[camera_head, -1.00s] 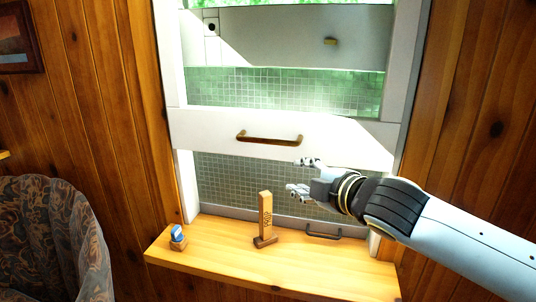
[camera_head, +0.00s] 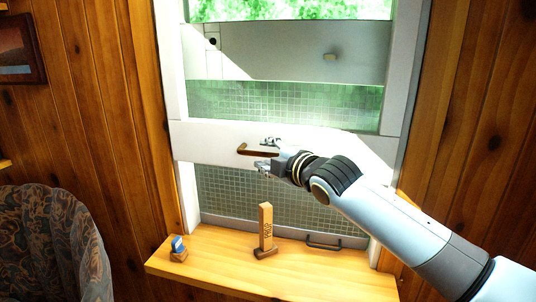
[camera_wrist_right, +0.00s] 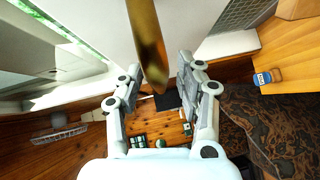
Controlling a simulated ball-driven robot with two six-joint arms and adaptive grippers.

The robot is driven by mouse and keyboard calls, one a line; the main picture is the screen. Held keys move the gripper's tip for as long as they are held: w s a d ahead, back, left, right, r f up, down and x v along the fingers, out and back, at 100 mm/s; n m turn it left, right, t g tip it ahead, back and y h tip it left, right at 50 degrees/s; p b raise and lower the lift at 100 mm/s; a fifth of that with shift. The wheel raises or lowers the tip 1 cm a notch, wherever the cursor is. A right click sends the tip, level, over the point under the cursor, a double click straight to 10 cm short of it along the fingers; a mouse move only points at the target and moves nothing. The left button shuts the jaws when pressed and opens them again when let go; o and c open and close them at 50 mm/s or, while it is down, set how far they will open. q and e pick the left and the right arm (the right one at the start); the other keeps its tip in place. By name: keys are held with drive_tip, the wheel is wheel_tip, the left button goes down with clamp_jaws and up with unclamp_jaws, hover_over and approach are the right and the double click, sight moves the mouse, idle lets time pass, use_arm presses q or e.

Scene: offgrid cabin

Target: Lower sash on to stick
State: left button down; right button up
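The white sash rail (camera_head: 208,140) with its brass-brown handle (camera_head: 243,149) spans the window above the sill. The wooden stick (camera_head: 266,230), with dark lettering, stands upright on the sill on a small foot. A gap separates its top from the rail. My right gripper (camera_head: 267,155) is at the handle's right part, one finger above and one below. In the right wrist view the handle (camera_wrist_right: 148,45) runs between the spread fingers; I cannot see either finger pressing on it. The handle's right end is hidden. My left gripper is out of view.
A dark handle (camera_head: 323,244) is low at the right of the stick. A patterned armchair (camera_head: 45,245) stands at the left.

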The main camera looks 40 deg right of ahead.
clamp_jaws()
idle(0.4)
wheel_tip(320, 180, down, 11)
drive_tip(key=b, duration=0.5)
unclamp_jaws()
drive_tip(key=s+r, duration=0.1)
drive_tip(key=s, duration=1.1)
drive_tip(key=shift+a+r, duration=0.35)
drive_tip(key=shift+a, duration=0.05)
